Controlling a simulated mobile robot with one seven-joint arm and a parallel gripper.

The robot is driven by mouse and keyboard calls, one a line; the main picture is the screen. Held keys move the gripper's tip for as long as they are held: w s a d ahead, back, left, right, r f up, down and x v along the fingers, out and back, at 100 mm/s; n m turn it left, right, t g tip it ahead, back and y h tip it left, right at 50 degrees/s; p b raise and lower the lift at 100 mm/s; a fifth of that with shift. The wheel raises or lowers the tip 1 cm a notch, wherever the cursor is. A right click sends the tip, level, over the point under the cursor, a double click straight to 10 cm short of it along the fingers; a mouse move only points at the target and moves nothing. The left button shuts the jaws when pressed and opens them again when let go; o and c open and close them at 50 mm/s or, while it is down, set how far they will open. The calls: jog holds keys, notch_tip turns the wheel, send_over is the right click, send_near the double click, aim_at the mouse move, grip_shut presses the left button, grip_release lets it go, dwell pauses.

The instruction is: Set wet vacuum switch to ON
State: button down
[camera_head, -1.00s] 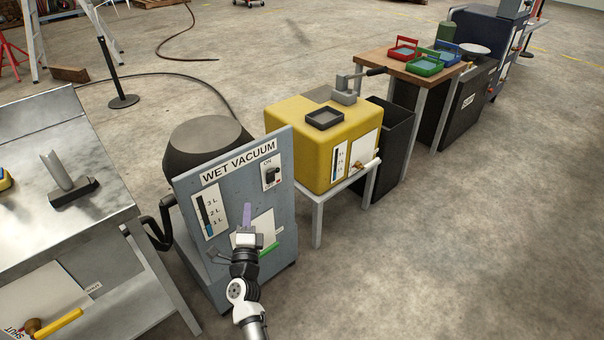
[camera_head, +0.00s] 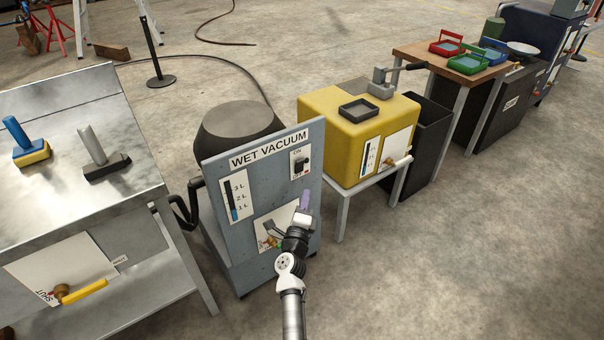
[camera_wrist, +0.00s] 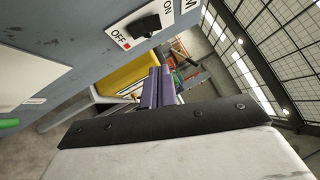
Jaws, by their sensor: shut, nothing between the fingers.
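The wet vacuum's grey panel (camera_head: 225,180) faces me in the head view. Its switch (camera_head: 300,163) is black on a white plate at the panel's upper right, with ON at the top. In the wrist view the switch (camera_wrist: 145,26) shows at the upper left, between the words ON and OFF, with a red mark by OFF; I cannot tell its setting for sure. My gripper (camera_head: 304,200) is just below the switch in the head view, in front of the panel. Its purple fingers (camera_wrist: 158,88) are together and empty, and appear apart from the switch.
A yellow machine (camera_head: 340,145) on a white stand is right of the panel. A black bin (camera_head: 430,145) stands beyond it. A metal bench (camera_head: 130,185) with a yellow-handled valve is at the left. The floor at the right front is clear.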

aim_at(303, 162)
jog(key=shift+w+a+r, duration=0.2)
jog(key=shift+w+r, duration=0.2)
jog(key=shift+w, duration=1.05)
jog(key=shift+w+a+r, duration=0.15)
jog(key=shift+w+r, duration=0.3)
jog(key=shift+w, duration=1)
jog(key=shift+w+a+r, duration=0.2)
jog(key=shift+w+r, duration=0.2)
jog(key=shift+w, duration=1.05)
jog(key=shift+r, duration=0.1)
jog(key=shift+w+a+r+p, duration=0.15)
jog(key=shift+r+p, duration=0.25)
jog(key=shift+p, duration=0.8)
jog(key=shift+f+n+g, duration=0.3)
jog(key=shift+f, duration=0.05)
